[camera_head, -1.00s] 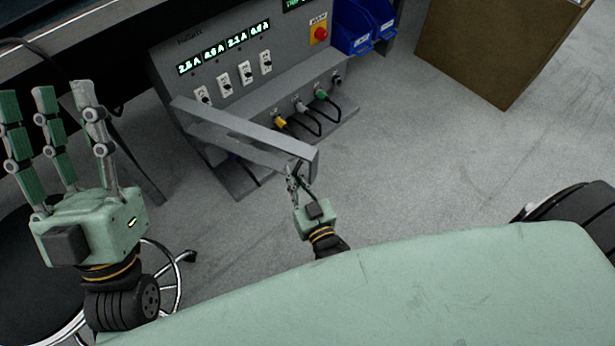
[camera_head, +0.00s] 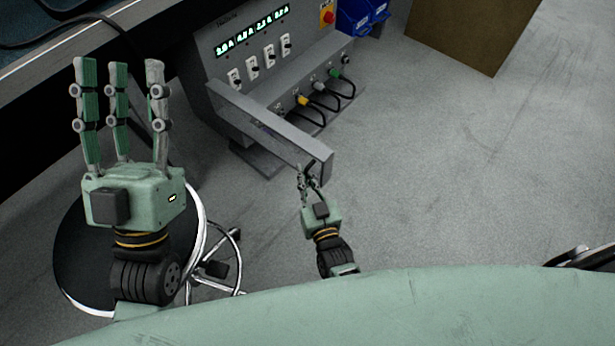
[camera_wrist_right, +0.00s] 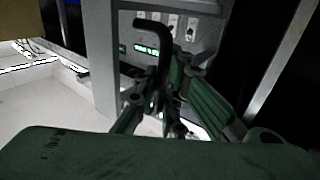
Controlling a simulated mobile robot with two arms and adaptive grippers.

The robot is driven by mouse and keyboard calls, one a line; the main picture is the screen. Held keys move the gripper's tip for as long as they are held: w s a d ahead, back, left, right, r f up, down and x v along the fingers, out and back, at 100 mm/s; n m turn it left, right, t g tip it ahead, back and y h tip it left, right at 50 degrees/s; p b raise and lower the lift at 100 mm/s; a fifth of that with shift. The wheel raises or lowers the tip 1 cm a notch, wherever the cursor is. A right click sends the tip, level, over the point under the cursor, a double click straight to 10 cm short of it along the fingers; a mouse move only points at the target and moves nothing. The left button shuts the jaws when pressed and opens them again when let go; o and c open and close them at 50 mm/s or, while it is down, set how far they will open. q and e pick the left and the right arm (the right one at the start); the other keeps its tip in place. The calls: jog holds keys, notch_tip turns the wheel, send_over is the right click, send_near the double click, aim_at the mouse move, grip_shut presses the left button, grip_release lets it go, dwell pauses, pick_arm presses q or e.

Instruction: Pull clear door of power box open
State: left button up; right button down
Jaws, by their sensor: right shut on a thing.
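The power box (camera_head: 232,48) is a grey cabinet with lit green readouts and a row of switches. Its clear door (camera_head: 268,124), seen by its grey frame, stands swung out from the box toward me. My right gripper (camera_head: 308,182) is at the door's free end. In the right wrist view, its fingers (camera_wrist_right: 160,108) are closed around a dark bent handle (camera_wrist_right: 152,40) beside the grey frame (camera_wrist_right: 103,65). My left gripper (camera_head: 118,78) is raised with its fingers straight and apart, empty, away from the box.
A round black stool (camera_head: 85,250) with chrome legs stands under my left arm. Yellow, grey and green plugs (camera_head: 318,88) with black cables sit on the box's lower ledge. Blue bins (camera_head: 358,18) and a brown box (camera_head: 470,35) are behind.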

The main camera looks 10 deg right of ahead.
jog(key=shift+s+d+f, duration=0.15)
jog(key=shift+s+f, duration=0.1)
jog(key=shift+f, duration=0.05)
jog(key=c, duration=2.2)
grip_release()
jog(key=shift+o, duration=0.4)
jog(key=shift+r, duration=0.15)
jog(key=s, duration=1.1)
jog(key=shift+s+d, duration=0.4)
